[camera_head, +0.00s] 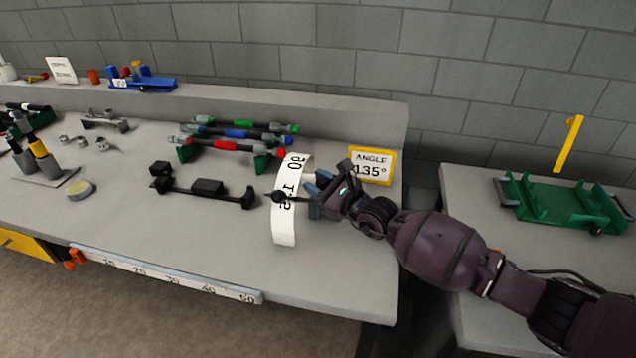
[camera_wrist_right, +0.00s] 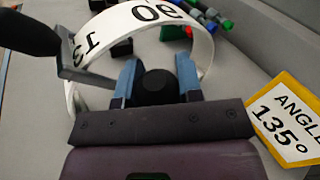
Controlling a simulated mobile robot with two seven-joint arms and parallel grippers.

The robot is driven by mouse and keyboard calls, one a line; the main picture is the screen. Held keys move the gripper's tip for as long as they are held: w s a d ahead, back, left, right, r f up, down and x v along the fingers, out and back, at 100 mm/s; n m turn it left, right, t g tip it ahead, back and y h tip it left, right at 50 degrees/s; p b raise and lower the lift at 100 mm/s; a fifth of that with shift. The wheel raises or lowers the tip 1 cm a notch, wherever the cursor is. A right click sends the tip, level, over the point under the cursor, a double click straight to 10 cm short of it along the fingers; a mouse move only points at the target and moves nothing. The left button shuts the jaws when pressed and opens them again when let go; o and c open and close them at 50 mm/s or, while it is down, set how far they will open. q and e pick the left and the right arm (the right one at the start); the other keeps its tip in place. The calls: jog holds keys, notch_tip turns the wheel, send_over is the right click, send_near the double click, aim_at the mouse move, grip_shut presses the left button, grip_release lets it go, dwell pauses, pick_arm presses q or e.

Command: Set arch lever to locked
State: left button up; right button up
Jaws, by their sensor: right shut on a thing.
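The white arch (camera_head: 285,222) stands near the right end of the grey bench and carries printed angle numbers. It also shows in the right wrist view (camera_wrist_right: 205,50), curving behind the fingers. A dark knob (camera_head: 279,197) shows at the arch's left side. My right gripper (camera_head: 319,183) is at the right side of the arch. In the right wrist view, its blue fingers (camera_wrist_right: 157,80) are shut on a black round piece (camera_wrist_right: 156,88). A dark handle with a grey bar (camera_wrist_right: 85,75) shows at the upper left there. My left gripper is not in view.
A yellow-framed sign (camera_head: 371,165) reading "ANGLE 135°" stands just behind my right gripper. A black fixture (camera_head: 207,187) lies left of the arch, with several coloured tools (camera_head: 238,134) racked behind. A green tray (camera_head: 560,203) sits on the separate right bench.

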grip_shut()
jog(key=s+n+y+b, duration=0.1)
jog(key=n, duration=0.1)
jog(key=s+f+n+b, duration=0.1)
jog(key=n+b, duration=0.1)
jog(key=s+a+f+n+t+y+b, duration=0.1)
jog(key=b, duration=0.1)
jog(key=shift+s+n+y, duration=0.15)
jog(key=shift+n+y, duration=0.15)
jog(key=shift+n, duration=0.1)
jog(key=o, duration=0.9)
grip_release()
